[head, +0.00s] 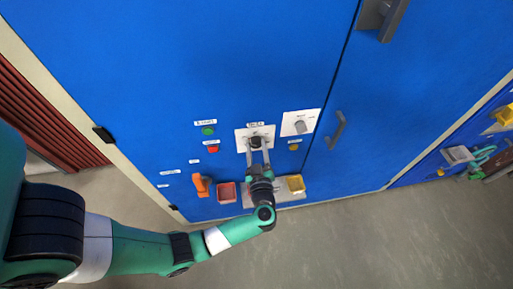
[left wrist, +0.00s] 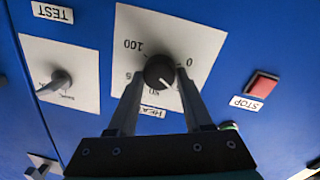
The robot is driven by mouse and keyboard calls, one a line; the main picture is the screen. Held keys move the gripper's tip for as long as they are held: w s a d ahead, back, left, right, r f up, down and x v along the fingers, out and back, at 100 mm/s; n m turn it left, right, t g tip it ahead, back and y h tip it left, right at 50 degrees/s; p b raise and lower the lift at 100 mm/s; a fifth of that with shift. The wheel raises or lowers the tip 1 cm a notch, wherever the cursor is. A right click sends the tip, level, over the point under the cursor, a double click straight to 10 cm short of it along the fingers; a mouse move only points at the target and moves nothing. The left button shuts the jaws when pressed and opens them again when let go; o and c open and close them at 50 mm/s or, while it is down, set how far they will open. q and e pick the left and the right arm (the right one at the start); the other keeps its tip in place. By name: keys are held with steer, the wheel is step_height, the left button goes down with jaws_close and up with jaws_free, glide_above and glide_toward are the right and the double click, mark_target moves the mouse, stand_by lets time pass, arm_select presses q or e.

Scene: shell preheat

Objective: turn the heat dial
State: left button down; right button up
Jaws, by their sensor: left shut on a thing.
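The heat dial is a round black knob (head: 256,142) on a white scale plate (head: 242,145) on the blue cabinet front. It also shows in the left wrist view (left wrist: 159,71), where its white pointer mark points to the lower right. The numbers 0, 100 and 50 are readable there; part of the scale is hidden behind the fingers. My left gripper (head: 257,149) reaches up from below, its two grey fingers shut on the knob from both sides; the fingers also show in the left wrist view (left wrist: 159,85). My right gripper is not in view.
A grey knob (head: 300,127) on the TEST plate is close to the right of the dial. A green button (head: 208,130) and a red STOP button (head: 213,149) are to the left.

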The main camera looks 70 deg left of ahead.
arm_select(q)
steer(key=shift+n, duration=0.3)
steer(key=shift+n+p, duration=0.3)
steer(key=shift+n, duration=0.6)
steer(key=n, duration=0.2)
steer(key=shift+n, duration=0.4)
steer(key=n+b, duration=0.1)
steer(key=n, duration=0.2)
steer(key=shift+f+n+y, duration=0.15)
steer(key=shift+n+y, duration=0.15)
steer(key=shift+n, duration=0.1)
steer(key=shift+n+b, duration=0.5)
steer(key=shift+n, duration=1.1)
steer(key=shift+c, duration=1.6)
jaws_free()
